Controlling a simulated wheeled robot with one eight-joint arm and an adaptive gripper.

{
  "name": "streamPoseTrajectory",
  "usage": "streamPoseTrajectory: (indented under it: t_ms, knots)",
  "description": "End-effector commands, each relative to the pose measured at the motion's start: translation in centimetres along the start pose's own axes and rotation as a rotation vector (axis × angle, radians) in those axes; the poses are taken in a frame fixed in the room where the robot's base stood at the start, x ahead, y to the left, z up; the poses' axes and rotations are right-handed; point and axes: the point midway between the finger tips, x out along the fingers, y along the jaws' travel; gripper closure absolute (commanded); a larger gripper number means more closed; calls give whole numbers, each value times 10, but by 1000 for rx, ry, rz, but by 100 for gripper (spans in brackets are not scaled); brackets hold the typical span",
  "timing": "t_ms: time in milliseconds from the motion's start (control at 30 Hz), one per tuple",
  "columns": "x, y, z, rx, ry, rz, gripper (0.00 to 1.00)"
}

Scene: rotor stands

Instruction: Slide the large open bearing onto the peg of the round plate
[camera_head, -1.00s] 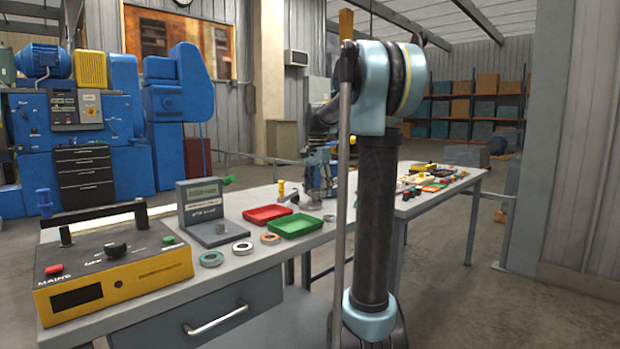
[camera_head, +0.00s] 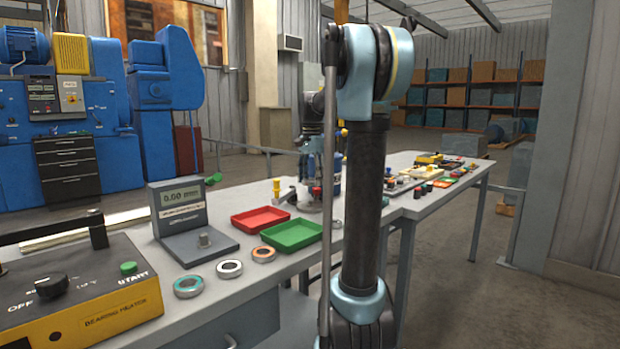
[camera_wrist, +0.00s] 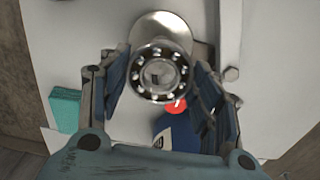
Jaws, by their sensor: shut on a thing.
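In the wrist view my gripper (camera_wrist: 160,75) is shut on the large open bearing (camera_wrist: 140,72), a steel ring with its balls showing. The bearing faces the camera, between both fingers. The round plate (camera_wrist: 158,23), a pale metal disc, shows behind and above it in the picture. A small greyish shape shows through the bearing's hole; I cannot tell whether it is the peg, or whether the bearing is around it. In the head view my gripper (camera_head: 316,181) hangs over the bench beyond the trays, small and partly hidden by my arm.
The bench holds a red tray (camera_head: 261,218), a green tray (camera_head: 292,235), a gauge (camera_head: 184,222) and a yellow bearing heater (camera_head: 75,300). Teal (camera_head: 188,286), white (camera_head: 229,268) and orange (camera_head: 263,254) rings lie along its front edge. A blue object (camera_wrist: 178,133) lies below the bearing in the wrist view.

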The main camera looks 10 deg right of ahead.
Motion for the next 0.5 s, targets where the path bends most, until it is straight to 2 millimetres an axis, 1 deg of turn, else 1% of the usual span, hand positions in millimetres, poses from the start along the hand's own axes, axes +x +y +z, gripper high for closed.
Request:
streamPoseTrajectory:
  t_ms: [500]
  knots:
    - [29, -4, 5, -8, 0, 0, 63]
